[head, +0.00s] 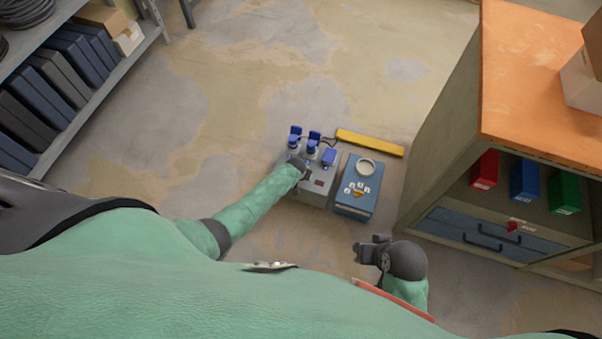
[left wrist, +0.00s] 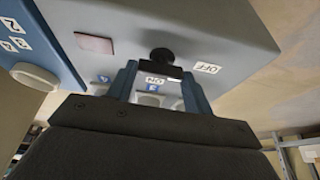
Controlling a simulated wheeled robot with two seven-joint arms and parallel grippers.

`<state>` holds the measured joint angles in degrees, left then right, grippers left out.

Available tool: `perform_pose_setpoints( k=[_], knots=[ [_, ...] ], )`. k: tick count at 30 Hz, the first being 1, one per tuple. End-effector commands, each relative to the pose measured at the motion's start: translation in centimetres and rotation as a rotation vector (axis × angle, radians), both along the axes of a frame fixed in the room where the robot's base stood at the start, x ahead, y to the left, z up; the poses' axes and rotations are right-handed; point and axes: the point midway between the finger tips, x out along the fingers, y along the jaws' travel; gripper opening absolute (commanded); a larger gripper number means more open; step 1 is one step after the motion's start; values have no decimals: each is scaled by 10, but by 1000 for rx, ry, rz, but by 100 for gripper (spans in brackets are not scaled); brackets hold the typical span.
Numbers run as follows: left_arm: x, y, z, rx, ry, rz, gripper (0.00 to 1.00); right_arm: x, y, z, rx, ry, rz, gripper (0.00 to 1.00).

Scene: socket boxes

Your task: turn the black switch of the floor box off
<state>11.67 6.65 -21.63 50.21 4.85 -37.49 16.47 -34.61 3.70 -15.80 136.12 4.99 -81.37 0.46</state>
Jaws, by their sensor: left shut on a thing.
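The grey floor box (head: 318,191) stands on the floor in the middle of the head view, with blue plugs or covers along its far side. My left gripper (head: 300,163) reaches down onto its top. In the left wrist view the black switch (left wrist: 162,56) shows at the fingertips, and my left gripper (left wrist: 161,78) is shut on it. An ON label (left wrist: 155,80) lies right by the switch, and an OFF label (left wrist: 207,68) is to its right. My right gripper (head: 367,249) hangs apart from the boxes; its jaw opening is unclear.
A blue box (head: 353,205) with number labels and a round pale piece on top stands just right of the floor box. A yellow bar (head: 370,142) lies behind them. An orange-topped cabinet (head: 535,85) is at right, a shelf (head: 95,95) at left. Floor between is mostly clear.

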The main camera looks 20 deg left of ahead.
Motion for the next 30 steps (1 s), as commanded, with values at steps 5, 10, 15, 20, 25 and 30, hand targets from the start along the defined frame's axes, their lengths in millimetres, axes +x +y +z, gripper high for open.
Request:
perform_pose_setpoints(
  k=[5,10,15,20,25,30],
  knots=[
    [1,-1,1,0,-2,19,28,-1,-2,2,-5,4,-1,36],
    [1,-1,1,-1,-2,23,28,-1,-2,2,-5,4,-1,36],
    [1,-1,1,-1,-2,22,28,-1,-2,2,-5,5,-1,36],
    [1,-1,1,-1,-2,22,73,-1,-2,2,-5,6,-1,36],
    [1,0,0,-1,-1,22,73,-1,-3,1,-6,6,-1,36],
    [0,0,3,-1,-1,22,73,-1,-3,2,-6,6,-1,36]
  ],
)
